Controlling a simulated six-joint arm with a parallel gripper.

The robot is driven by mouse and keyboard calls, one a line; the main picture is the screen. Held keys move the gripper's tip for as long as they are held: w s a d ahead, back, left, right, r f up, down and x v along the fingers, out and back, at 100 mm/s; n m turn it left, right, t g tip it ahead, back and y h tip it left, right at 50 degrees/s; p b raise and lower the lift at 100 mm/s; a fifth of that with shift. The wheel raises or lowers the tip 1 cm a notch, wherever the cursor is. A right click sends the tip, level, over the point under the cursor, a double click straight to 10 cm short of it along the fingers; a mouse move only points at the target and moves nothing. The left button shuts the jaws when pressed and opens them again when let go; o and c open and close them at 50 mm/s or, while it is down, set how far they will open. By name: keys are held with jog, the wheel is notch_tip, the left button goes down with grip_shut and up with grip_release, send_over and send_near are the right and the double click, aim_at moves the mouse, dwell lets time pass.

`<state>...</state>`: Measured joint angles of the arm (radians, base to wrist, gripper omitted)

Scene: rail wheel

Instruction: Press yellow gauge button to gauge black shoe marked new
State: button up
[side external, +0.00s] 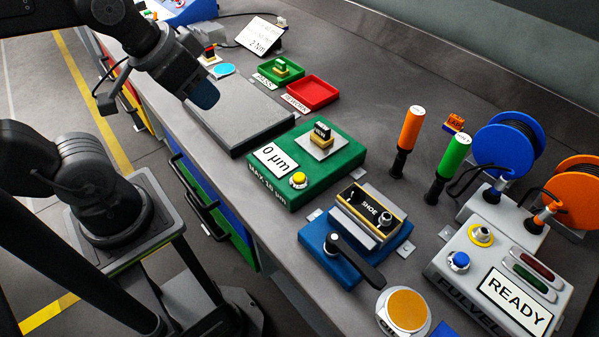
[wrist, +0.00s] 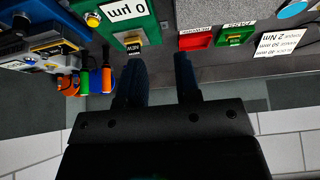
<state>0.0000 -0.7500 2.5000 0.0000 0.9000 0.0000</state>
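The green gauge box (side external: 327,175) stands on the bench, its display reading 0 µm. Its yellow button (side external: 299,179) is at the near corner, beside the display; it also shows at the top of the wrist view (wrist: 93,20). The black shoe marked NEW (side external: 321,134) sits on the metal plate on top of the gauge; it also shows in the wrist view (wrist: 134,47). My gripper (side external: 204,97) is in the air left of the gauge, over the grey slab's left end, apart from button and shoe. In the wrist view its fingers (wrist: 159,66) are spread with nothing between them.
A grey slab (side external: 235,112) lies left of the gauge. Behind it are a red tray (side external: 313,93) and a green tray (side external: 291,74) holding a block. A blue clamp fixture (side external: 340,262) with a black lever stands right of the gauge. Orange (side external: 411,128) and green (side external: 454,156) upright tools stand behind.

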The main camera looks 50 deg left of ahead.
grip_shut()
dwell(1.3)
